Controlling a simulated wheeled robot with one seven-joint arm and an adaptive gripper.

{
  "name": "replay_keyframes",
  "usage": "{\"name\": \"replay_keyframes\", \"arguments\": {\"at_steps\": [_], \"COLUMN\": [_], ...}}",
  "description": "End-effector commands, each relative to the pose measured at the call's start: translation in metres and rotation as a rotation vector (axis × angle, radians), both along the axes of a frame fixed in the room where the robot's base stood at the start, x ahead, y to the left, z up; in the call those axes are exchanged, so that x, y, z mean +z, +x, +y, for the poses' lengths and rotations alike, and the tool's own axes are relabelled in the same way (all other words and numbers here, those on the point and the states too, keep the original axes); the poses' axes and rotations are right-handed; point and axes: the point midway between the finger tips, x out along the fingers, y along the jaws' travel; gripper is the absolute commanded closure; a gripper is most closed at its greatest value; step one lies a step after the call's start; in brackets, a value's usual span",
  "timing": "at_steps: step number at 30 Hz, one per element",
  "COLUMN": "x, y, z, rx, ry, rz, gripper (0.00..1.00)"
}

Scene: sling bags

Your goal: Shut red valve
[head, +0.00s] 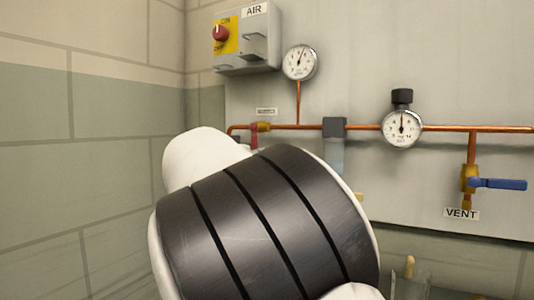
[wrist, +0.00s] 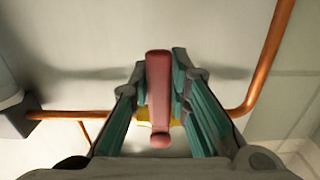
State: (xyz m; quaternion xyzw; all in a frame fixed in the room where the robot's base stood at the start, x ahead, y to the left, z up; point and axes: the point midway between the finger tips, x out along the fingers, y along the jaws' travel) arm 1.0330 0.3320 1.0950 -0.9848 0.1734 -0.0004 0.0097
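The red valve handle (wrist: 158,95) is in the middle of the wrist view, between the two fingers of my gripper (wrist: 160,72). The fingertips sit close against both sides of it, and my gripper looks shut on it. The handle stands across the line of the copper pipe. Part of the yellow valve body (wrist: 145,112) shows behind it. In the head view, the red handle (head: 254,135) points down from the yellow fitting (head: 263,127) on the pipe. My arm hides its lower end and my gripper there.
The copper pipe (head: 360,127) runs along the wall panel, with a gauge (head: 299,62) above and a regulator gauge (head: 402,128) at right. A blue valve handle (head: 500,184) is above the VENT label. A switch box (head: 246,40) is at upper left. The side wall (head: 90,150) is close at left.

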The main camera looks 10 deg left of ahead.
Motion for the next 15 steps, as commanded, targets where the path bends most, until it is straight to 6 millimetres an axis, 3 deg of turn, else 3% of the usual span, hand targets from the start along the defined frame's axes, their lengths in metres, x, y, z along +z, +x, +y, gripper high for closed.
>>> {"name": "replay_keyframes", "arguments": {"at_steps": [2, 11, 15], "x": [-0.001, 0.0, 0.0], "y": [0.0, -0.001, -0.01], "z": [0.001, 0.001, 0.005], "rx": [0.002, 0.001, 0.002], "ry": [-0.001, -0.003, -0.005], "rz": [0.001, 0.0, 0.001], "gripper": [0.63, 0.63, 0.63]}}
